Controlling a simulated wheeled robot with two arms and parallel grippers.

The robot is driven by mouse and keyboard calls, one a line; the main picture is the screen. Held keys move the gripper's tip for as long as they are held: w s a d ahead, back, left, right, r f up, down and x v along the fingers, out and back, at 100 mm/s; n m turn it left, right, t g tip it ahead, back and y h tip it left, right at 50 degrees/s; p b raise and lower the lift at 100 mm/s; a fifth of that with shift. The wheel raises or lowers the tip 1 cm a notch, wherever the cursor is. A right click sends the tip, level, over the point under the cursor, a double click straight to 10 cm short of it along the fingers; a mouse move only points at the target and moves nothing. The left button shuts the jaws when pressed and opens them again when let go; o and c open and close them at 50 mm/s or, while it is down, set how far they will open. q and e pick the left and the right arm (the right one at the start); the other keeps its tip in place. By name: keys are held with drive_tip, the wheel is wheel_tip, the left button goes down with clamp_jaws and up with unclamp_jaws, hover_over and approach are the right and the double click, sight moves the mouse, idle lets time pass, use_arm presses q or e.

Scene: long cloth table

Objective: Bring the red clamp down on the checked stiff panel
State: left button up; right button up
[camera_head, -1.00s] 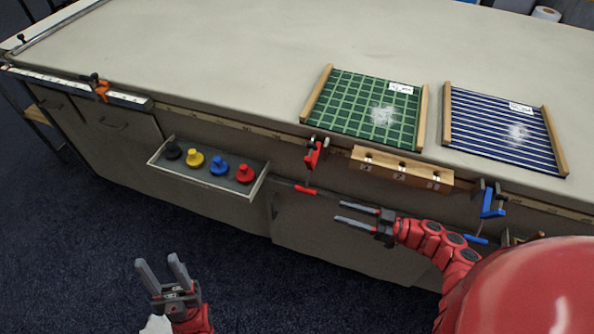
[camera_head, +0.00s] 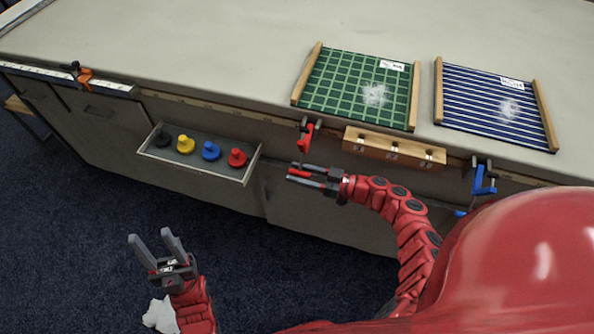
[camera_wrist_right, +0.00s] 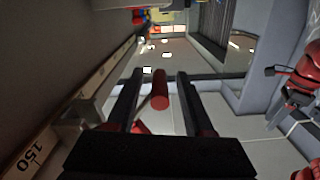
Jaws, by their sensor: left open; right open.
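The checked stiff panel (camera_head: 340,88) is green with light lines and lies at the table's front edge between two wooden strips. The red clamp (camera_head: 305,141) sits at the table edge by the panel's near left corner, its red handle hanging below. My right gripper (camera_head: 292,174) is open at that handle, a finger on each side. In the right wrist view, the red handle (camera_wrist_right: 160,92) shows between the two open fingers of my right gripper (camera_wrist_right: 160,76), with gaps on both sides. My left gripper (camera_head: 151,237) is open and empty, low over the floor.
A striped blue panel (camera_head: 490,105) lies to the right, with a blue clamp (camera_head: 480,178) below it. A wooden block (camera_head: 394,149) is on the table front. A tray (camera_head: 199,169) holds colored knobs. An orange clamp (camera_head: 84,77) is far left.

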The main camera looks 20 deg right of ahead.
drive_tip(key=shift+w+a, duration=0.2)
clamp_jaws()
idle(1.4)
